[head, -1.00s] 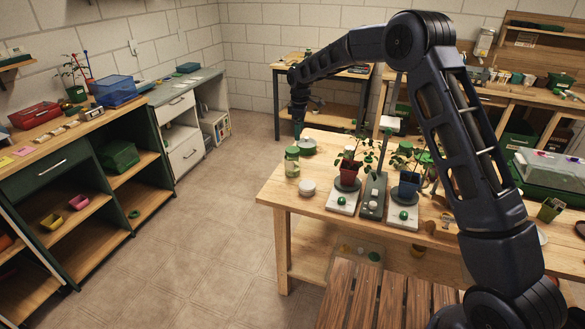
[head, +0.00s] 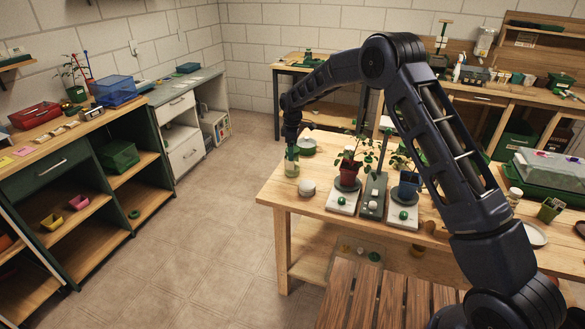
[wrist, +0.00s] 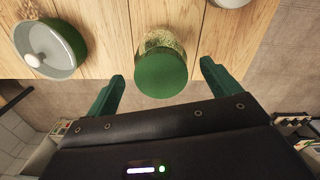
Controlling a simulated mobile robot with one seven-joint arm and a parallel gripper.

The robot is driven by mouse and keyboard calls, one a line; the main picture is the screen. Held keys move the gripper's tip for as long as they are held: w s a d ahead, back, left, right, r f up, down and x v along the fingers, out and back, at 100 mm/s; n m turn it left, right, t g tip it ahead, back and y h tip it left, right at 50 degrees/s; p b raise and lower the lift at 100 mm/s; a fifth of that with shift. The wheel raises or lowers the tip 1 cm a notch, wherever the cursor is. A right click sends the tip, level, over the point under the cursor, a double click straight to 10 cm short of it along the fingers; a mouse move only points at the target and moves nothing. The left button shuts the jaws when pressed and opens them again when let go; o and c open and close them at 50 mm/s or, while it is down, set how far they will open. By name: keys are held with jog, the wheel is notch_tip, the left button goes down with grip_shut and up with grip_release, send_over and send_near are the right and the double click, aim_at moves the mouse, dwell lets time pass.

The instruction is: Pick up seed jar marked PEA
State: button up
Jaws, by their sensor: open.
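A glass seed jar (head: 291,168) with a green lid stands upright near the left end of the wooden table. Its green lid (wrist: 161,74) shows from above in the wrist view, with pale green contents behind the glass. No PEA marking is readable. My gripper (head: 291,150) is right above the jar in the head view and partly covers its top. In the wrist view, the green fingers of my gripper (wrist: 160,85) are spread apart, one to each side of the lid, with gaps. The jar is not held.
Potted seedlings (head: 348,172) stand on scales farther right. The table edge is close.

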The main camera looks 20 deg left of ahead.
notch_tip(320, 180, down, 4)
jog(key=shift+s+r, duration=0.1)
jog(key=shift+r, duration=0.15)
jog(key=shift+c, duration=0.4)
